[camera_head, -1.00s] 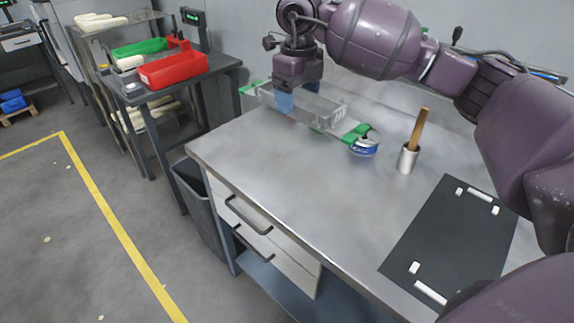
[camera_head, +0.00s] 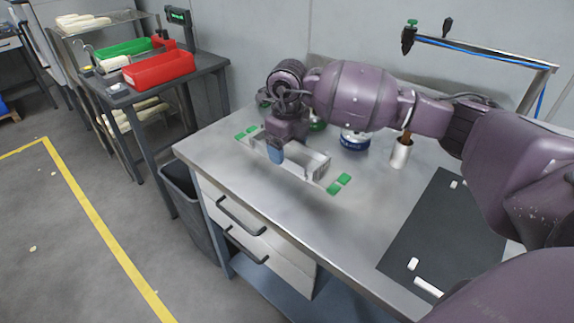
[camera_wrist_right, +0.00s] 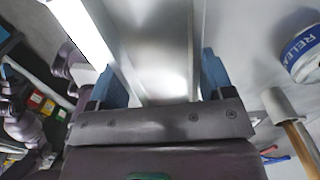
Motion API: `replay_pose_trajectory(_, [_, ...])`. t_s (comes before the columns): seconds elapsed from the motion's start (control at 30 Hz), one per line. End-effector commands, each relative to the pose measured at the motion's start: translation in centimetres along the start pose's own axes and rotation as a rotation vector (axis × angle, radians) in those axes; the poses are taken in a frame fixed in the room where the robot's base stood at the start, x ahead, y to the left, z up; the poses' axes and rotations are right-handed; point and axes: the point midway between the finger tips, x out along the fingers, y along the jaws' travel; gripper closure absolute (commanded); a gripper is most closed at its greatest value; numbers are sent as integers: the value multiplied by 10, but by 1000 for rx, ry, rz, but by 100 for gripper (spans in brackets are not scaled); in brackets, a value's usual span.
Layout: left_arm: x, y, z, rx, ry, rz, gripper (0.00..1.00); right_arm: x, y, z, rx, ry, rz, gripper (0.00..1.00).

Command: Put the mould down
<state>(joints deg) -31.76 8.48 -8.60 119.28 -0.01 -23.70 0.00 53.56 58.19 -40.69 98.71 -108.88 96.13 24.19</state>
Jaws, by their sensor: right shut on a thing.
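The mould (camera_head: 318,166) is a long, narrow grey frame with green pieces near both ends. My right gripper (camera_head: 275,152), with blue fingertips, is shut on it from above, near the left front part of the steel bench (camera_head: 235,165). I cannot tell whether the mould touches the bench top or hangs just above it. In the right wrist view the mould's pale metal body (camera_wrist_right: 158,50) runs between the two blue fingertips of the right gripper (camera_wrist_right: 162,82). My left gripper is not in view.
A blue and white tin (camera_head: 354,140) stands behind the mould. A black mat (camera_head: 440,225) with white pieces covers the right side. The bench front is clear.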

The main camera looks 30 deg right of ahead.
Motion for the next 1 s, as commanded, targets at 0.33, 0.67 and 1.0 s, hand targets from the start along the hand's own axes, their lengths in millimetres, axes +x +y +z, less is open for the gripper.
replay_pose_trajectory(0.33, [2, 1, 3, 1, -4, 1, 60, 31, 0, 0, 1, 0, 1, 75])
replay_pose_trajectory(0.67, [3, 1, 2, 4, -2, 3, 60, 55, 0, 1, 0, -6, -2, 75])
replay_pose_trajectory(1.0, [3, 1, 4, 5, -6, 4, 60, 59, 0, 0, 0, -2, -1, 23])
